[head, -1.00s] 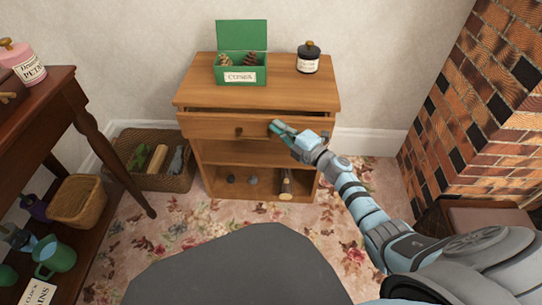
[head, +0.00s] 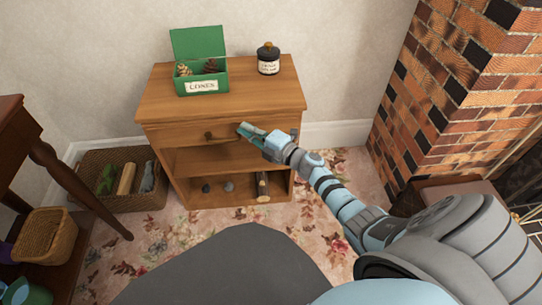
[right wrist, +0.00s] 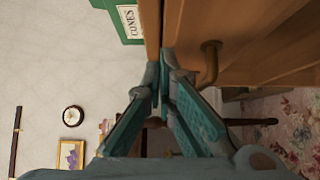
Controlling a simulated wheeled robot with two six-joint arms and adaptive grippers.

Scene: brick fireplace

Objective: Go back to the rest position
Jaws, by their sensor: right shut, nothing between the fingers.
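My right gripper (head: 243,130) is in front of the wooden cabinet (head: 222,98), at the right part of its drawer front (head: 225,135). Its fingers are together with nothing between them. In the right wrist view the shut fingertips (right wrist: 165,68) point at the cabinet's wooden front, close to it; I cannot tell whether they touch. The drawer looks flush with the cabinet. My left gripper is not in view.
A green cones box (head: 201,70) and a lidded jar (head: 268,60) stand on the cabinet top. Open shelves lie below the drawer. A wicker basket (head: 152,200) is to the left, beside a dark table (head: 12,130). A brick fireplace (head: 440,90) is on the right.

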